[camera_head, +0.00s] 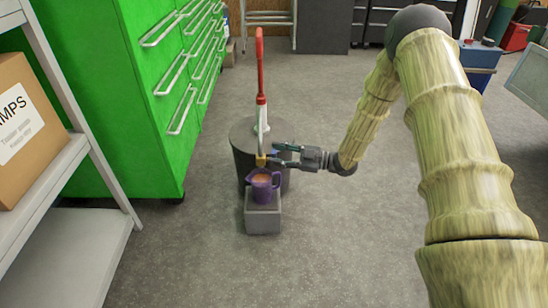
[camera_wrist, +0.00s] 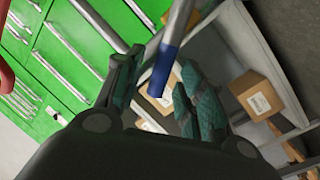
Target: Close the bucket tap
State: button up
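A dark bucket (camera_head: 243,140) stands on the floor, with an upright red and white tap pipe (camera_head: 261,85) in front of its lid. A brass-coloured fitting (camera_head: 261,161) sits low on the pipe. A purple jug (camera_head: 262,188) with brownish contents is under it. My gripper (camera_head: 276,155) is beside the fitting, on its right. In the wrist view, a metal lever with a blue end (camera_wrist: 163,72) lies between the two green-padded fingers of my gripper (camera_wrist: 160,66). The fingers are apart, with a gap on the right of the lever. Contact on the left is unclear.
The jug stands on a grey block (camera_head: 263,219). A green drawer cabinet (camera_head: 120,100) is to the left, and a shelf with a cardboard box (camera_head: 25,125) is nearer at left. The floor around the bucket is mostly clear.

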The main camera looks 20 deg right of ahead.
jog(key=shift+x, duration=0.8)
grip_shut()
